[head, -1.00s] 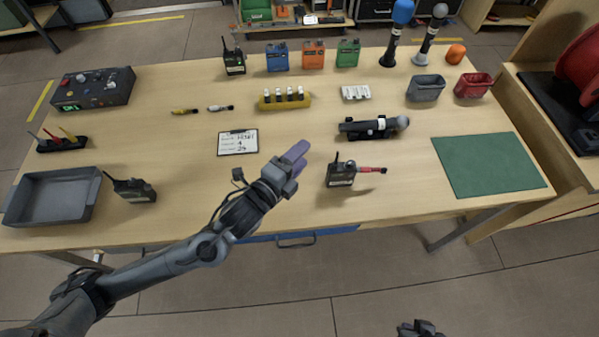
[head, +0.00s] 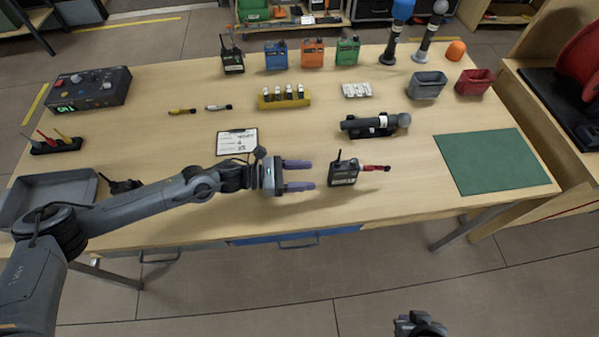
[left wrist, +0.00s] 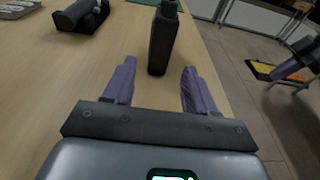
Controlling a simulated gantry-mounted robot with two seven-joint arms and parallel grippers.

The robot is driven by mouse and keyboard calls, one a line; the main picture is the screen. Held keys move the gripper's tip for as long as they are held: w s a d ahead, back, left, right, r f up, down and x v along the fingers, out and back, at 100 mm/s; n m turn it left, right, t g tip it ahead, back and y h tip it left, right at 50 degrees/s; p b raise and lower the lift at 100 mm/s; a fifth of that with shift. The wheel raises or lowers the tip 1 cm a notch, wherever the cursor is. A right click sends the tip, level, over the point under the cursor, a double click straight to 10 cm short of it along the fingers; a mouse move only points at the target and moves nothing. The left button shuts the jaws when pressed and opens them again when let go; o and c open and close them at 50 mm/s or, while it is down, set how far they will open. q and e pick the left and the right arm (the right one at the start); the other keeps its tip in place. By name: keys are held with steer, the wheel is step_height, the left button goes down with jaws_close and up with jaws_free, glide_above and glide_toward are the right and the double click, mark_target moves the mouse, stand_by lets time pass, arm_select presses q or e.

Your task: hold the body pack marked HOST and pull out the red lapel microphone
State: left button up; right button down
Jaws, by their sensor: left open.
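A black body pack (head: 343,173) with a pale label stands near the table's front edge; I cannot read its marking. The red lapel microphone (head: 376,168) extends from its right side, its far end dark. My left gripper (head: 311,175) is open and empty just left of the pack, its purple fingers pointing at it. In the left wrist view the pack (left wrist: 163,40) stands ahead, roughly between the fingertips, and the microphone is hidden. My right gripper (head: 420,324) shows only partly at the bottom edge, away from the table; its fingers are unclear.
A black holder with a dark cylinder (head: 372,125) lies behind the pack. A green mat (head: 490,162) is at right, and a clipboard (head: 237,142) lies behind my left arm. Another black pack (head: 122,185) is mostly hidden by that arm, beside a grey tray (head: 30,190).

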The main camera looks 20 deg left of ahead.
mark_target(329, 175)
arm_select(q)
steer(key=b+x, duration=0.2)
steer(key=x, duration=0.4)
steer(key=shift+w+d, duration=0.1)
steer(key=shift+d, duration=0.15)
steer(key=shift+b+x, duration=0.85)
steer(key=shift+x, duration=0.55)
